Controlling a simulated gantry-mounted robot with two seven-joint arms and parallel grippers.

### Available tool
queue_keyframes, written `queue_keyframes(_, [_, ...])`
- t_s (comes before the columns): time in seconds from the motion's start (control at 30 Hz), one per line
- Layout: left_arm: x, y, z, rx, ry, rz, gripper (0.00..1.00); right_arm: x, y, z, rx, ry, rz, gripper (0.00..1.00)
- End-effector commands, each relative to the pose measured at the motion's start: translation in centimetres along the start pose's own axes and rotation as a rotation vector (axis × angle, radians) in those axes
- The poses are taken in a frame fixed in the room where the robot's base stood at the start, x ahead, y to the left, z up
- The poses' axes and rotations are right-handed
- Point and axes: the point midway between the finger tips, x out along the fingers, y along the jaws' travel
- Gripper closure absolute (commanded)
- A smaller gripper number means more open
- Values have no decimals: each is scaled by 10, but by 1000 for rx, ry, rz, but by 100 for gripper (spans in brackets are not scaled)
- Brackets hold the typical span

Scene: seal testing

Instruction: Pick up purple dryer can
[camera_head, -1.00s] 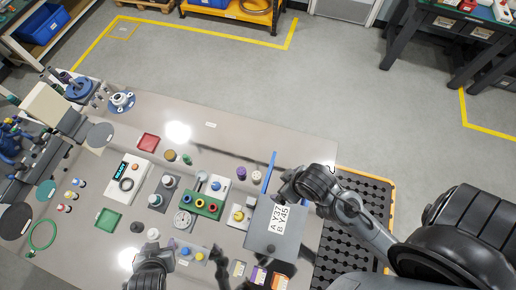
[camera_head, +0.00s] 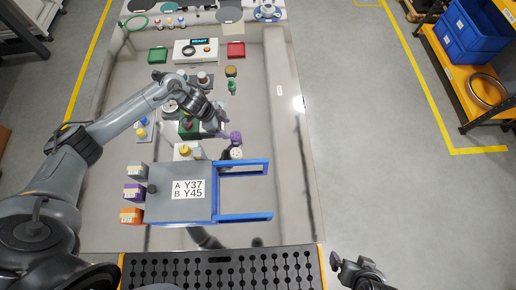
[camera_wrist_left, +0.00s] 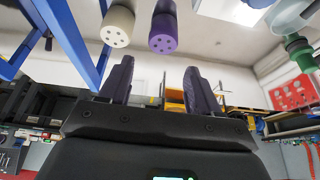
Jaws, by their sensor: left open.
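The purple dryer can (camera_head: 235,138) stands upright on the grey table, beside a whitish can (camera_head: 236,153) at the table's middle right. My left gripper (camera_head: 224,129) is right next to the purple can, on its far left side in the head view. In the left wrist view the gripper (camera_wrist_left: 157,82) is open and empty. The purple can (camera_wrist_left: 163,40) shows beyond and between its two fingers, apart from them. The whitish can (camera_wrist_left: 117,26) is left of it. My right gripper (camera_head: 345,264) is off the table at the lower right; its jaw opening is unclear.
A blue-framed stand with a grey plate labelled Y37 and Y45 (camera_head: 188,189) is close in front of the cans. A small green bottle (camera_head: 232,87) and a yellow-knobbed block (camera_head: 187,151) are nearby.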

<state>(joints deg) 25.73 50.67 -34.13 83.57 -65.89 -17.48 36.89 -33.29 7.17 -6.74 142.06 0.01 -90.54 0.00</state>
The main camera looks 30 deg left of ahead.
Motion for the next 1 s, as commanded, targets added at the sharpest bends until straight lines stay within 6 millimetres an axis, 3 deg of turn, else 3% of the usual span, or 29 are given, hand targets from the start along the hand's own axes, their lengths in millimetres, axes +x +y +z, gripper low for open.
queue_keyframes(0.13, [10, -4, 9, -18, -9, 14, 37, 6, -2, 2, 0, 1, -3, 0])
queue_keyframes(0.4, [44, -4, 8, -17, -7, 15, 37, 11, -5, 3, 4, 3, -11, 0])
queue_keyframes(0.67, [59, -4, 9, -16, -8, 14, 37, 14, -5, 3, 7, 4, -11, 0])
queue_keyframes(1.0, [99, -6, 11, -16, -8, 14, 37, 22, -3, 6, 1, 3, -4, 0])
